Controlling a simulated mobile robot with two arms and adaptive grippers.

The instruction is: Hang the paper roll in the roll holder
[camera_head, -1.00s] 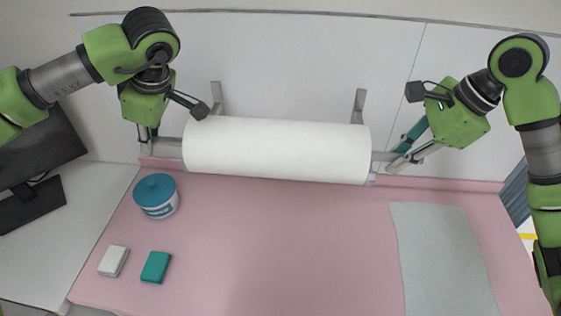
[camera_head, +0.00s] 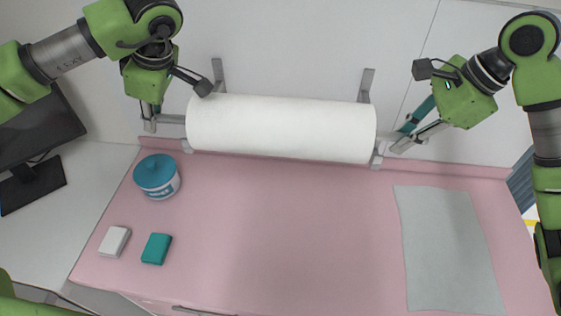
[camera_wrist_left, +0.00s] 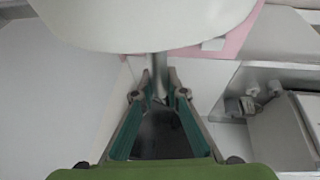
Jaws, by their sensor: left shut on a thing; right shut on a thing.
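The white paper roll (camera_head: 281,128) lies level across the two grey arms of the wall holder, the left arm (camera_head: 218,76) and the right arm (camera_head: 367,86). The roll hides their middle parts. Their front ends show just below the roll's ends; I cannot tell whether the rod rests in them. My left gripper (camera_head: 152,120) is shut on the rod (camera_head: 172,119) at the roll's left end. In the left wrist view its fingers (camera_wrist_left: 159,88) close around the rod, beside the roll (camera_wrist_left: 140,22). My right gripper (camera_head: 396,146) is shut at the rod's right end.
On the pink counter (camera_head: 280,240) stand a teal-lidded tub (camera_head: 158,177), a white box (camera_head: 114,241) and a teal box (camera_head: 156,248). A grey sheet (camera_head: 448,245) lies at right. A monitor (camera_head: 38,135) stands at left. The counter's middle is clear.

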